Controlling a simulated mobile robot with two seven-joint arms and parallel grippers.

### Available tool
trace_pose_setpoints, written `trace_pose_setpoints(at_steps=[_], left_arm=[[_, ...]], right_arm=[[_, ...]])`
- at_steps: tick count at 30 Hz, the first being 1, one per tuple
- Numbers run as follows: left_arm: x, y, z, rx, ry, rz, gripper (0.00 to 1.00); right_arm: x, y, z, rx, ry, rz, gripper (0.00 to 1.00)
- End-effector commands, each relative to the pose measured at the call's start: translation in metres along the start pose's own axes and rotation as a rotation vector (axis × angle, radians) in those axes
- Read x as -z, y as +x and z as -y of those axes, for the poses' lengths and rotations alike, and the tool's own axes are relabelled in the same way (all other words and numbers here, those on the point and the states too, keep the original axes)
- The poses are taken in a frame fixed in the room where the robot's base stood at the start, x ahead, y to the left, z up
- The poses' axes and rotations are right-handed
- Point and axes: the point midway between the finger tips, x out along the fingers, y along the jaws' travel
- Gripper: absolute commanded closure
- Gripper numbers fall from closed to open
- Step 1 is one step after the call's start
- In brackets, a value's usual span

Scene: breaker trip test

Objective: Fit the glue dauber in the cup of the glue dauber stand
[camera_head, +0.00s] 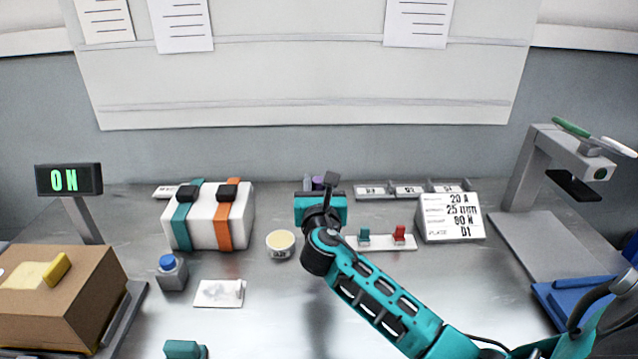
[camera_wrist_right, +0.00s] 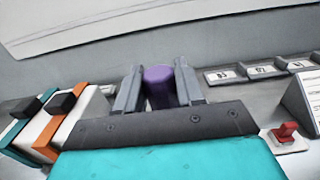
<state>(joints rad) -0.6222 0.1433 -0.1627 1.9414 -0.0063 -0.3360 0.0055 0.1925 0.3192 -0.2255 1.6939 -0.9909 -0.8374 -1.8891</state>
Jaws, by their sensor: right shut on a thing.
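My right gripper (camera_head: 313,184) reaches to the back middle of the bench. In the right wrist view its two grey fingers (camera_wrist_right: 158,90) are shut on a purple cylinder (camera_wrist_right: 158,84), which appears to be the glue dauber. Only a little purple (camera_head: 318,182) shows past the gripper in the head view. The dauber's lower end is hidden. I cannot make out the dauber stand or its cup; the gripper and arm may cover it. A teal block (camera_head: 183,349) at the bottom edge may be part of my left gripper; no fingers show there.
A round tub (camera_head: 280,244) with cream contents stands left of my right arm. A strapped white box (camera_head: 208,222) is further left. A switch strip (camera_head: 380,242) and a label card (camera_head: 451,219) stand to the right. Labelled bins (camera_head: 408,190) line the back.

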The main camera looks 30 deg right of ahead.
Motion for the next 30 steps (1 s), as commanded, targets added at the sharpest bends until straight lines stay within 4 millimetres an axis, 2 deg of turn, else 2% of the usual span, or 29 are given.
trace_pose_setpoints(at_steps=[30], left_arm=[[0.003, -0.0054, -0.0005, -0.001, -0.001, 0.007, 0.57]], right_arm=[[0.0002, 0.0, 0.0, 0.0, -0.001, 0.0, 0.93]])
